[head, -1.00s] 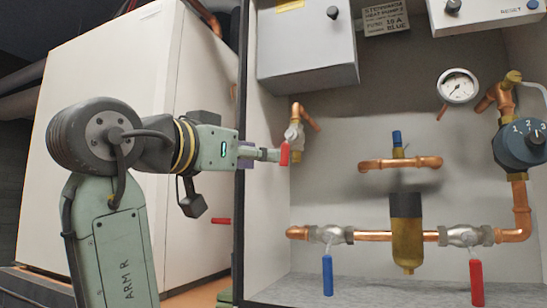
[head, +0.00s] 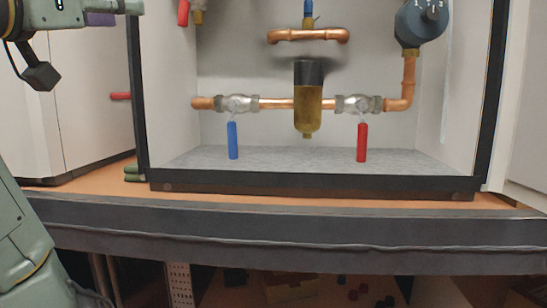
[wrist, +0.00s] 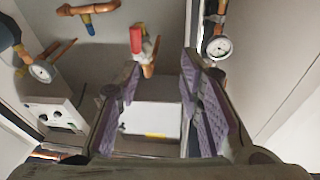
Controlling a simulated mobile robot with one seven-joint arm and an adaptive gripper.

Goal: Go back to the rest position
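My gripper (wrist: 162,62) is open and empty in the wrist view, its purple-padded fingers spread apart. In the head view my gripper (head: 128,6) is at the top left edge, partly cut off, left of the cabinet's small red-handled valve. That red handle (head: 183,12) hangs down in the head view, with a clear gap between it and the fingers. The red handle also shows in the wrist view (wrist: 138,40), beyond the fingertips and nearer the left finger. No contact shows.
The open cabinet (head: 310,182) holds copper pipes, a brass filter (head: 308,112), a blue handle (head: 232,140) and a larger red handle (head: 361,142). A white unit (head: 90,95) stands left. The orange bench top (head: 80,183) is clear in front. Gauges (wrist: 216,46) show in the wrist view.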

